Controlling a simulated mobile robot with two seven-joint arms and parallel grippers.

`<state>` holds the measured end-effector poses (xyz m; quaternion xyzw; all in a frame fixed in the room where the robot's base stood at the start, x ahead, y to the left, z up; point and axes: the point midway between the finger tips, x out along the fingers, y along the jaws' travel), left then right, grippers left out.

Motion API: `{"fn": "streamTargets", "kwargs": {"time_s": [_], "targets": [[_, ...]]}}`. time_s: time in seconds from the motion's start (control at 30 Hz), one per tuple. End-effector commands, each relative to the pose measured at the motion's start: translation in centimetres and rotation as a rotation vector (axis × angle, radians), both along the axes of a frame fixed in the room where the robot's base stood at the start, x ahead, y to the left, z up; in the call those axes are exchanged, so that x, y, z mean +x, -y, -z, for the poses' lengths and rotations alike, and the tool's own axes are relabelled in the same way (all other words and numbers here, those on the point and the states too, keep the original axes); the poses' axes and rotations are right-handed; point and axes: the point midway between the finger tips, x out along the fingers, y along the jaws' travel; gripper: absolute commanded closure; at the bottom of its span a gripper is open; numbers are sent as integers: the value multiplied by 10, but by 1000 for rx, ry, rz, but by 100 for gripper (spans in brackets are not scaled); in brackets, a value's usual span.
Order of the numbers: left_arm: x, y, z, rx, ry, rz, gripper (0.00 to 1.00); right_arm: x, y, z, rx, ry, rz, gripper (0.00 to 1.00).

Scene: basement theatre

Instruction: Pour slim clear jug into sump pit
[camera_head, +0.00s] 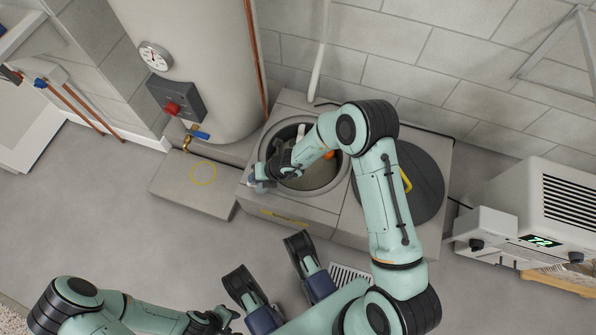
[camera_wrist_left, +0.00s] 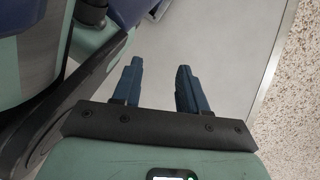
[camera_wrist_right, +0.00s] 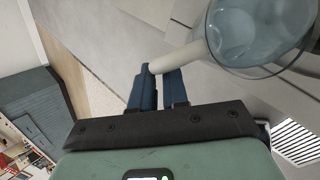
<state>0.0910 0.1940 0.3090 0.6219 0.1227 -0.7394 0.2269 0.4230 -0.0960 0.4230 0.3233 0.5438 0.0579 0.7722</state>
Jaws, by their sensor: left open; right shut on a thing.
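The sump pit (camera_head: 322,180) is a round opening in a grey raised block, with a pale pipe and an orange part inside. My right arm reaches over it and hides part of it. My right gripper (camera_wrist_right: 158,72) is shut on the pale handle of the slim clear jug (camera_wrist_right: 252,38). In the head view the jug (camera_head: 257,184) shows small at the pit's left rim, partly hidden by the gripper. I cannot tell its tilt or whether liquid is inside. My left gripper (camera_wrist_left: 160,68) is open and empty above bare floor; in the head view it is low and mostly hidden.
A dark round lid (camera_head: 415,185) with a yellow handle lies right of the pit. A tank (camera_head: 205,60) with a gauge stands behind left, above a low slab (camera_head: 190,188). A white unit (camera_head: 530,215) with a green display is at right. The grey floor at front left is clear.

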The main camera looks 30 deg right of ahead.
Motion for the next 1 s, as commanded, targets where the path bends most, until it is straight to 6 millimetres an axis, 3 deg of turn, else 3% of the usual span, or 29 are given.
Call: {"fn": "streamTargets", "kwargs": {"time_s": [0.23, 0.5, 1.0], "targets": [[-1, 0, -1, 0, -2, -1, 57, 1, 5, -3, 31, 7, 2, 100], [26, 3, -14, 6, 86, 9, 57, 1, 9, -6, 98, 8, 0, 100], [39, 5, -20, 8, 129, 14, 57, 1, 16, -6, 175, 9, 1, 100]]}}
